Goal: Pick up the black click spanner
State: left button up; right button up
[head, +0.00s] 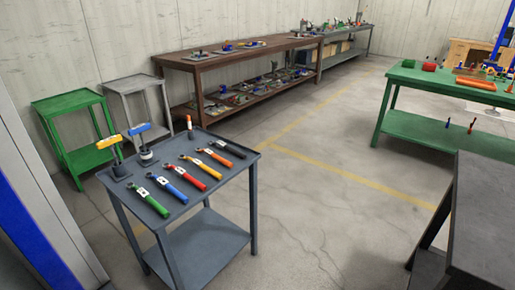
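The black click spanner (231,149) lies on the top of a small dark grey two-level table (196,209). It is at the far right end of a slanted row of spanners, near the table's back right corner. Its dark handle points to the right, with a pale mark partway along it. Nothing touches it. Neither of my grippers shows in the head view.
Green (150,203), blue (172,190), red (193,179) and orange-toned spanners lie beside it. A green table (420,130) stands right; floor between is clear.

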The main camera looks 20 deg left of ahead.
aim_at(220, 144)
jog(key=i, duration=2.1)
jog(key=z, duration=0.6)
